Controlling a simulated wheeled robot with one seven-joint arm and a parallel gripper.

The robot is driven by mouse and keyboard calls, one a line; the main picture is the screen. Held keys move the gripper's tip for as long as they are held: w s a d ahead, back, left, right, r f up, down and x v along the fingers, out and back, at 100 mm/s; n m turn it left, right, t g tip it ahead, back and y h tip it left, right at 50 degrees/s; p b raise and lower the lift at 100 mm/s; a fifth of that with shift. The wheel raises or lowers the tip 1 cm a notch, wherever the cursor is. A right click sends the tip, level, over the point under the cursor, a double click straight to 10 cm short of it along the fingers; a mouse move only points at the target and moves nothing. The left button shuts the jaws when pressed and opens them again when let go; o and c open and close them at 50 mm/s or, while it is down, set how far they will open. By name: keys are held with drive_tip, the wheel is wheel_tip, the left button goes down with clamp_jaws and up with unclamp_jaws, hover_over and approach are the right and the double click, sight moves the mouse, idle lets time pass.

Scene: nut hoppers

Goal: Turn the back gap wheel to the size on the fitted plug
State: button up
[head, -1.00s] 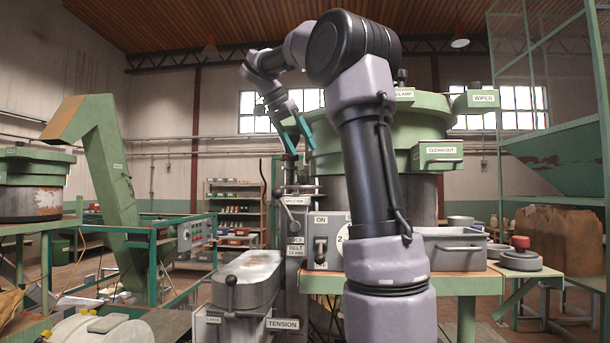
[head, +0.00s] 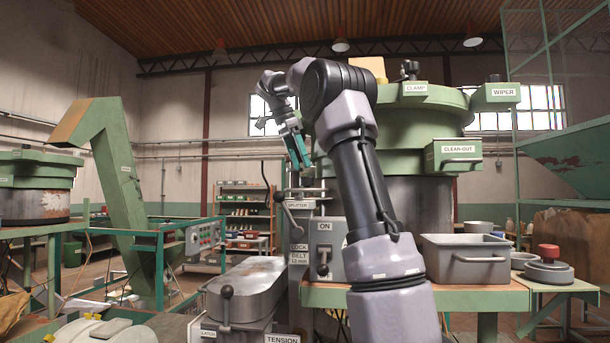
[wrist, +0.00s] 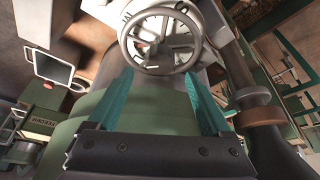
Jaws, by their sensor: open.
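A pale spoked handwheel (wrist: 160,40) with a rim and marks beside it shows at the top of the wrist view. In the head view my gripper (head: 298,150) is raised before the left side of the large green bowl machine (head: 400,125). The wheel is not visible there. No fitted plug can be made out.
A splitter post (head: 298,225) and an ON switch box (head: 325,245) stand below my gripper. A belt unit (head: 245,285) is at front. A grey bin (head: 465,260) and a red-topped round part (head: 548,268) sit right. A FEEDER-labelled part (wrist: 40,125) shows left in the wrist view.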

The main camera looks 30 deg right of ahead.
sight(307, 185)
drive_tip(key=shift+x, duration=2.25)
drive_tip(key=shift+c, duration=0.3)
clamp_jaws()
drive_tip(key=shift+s+n+t+y, duration=0.15)
drive_tip(key=shift+n+t, duration=0.4)
drive_tip(key=shift+n, duration=1)
drive_tip(key=shift+s+n+t+y, duration=0.15)
drive_tip(key=shift+n+t, duration=0.4)
drive_tip(key=shift+n, duration=1)
drive_tip(key=shift+w, duration=0.1)
drive_tip(key=shift+o, duration=0.3)
unclamp_jaws()
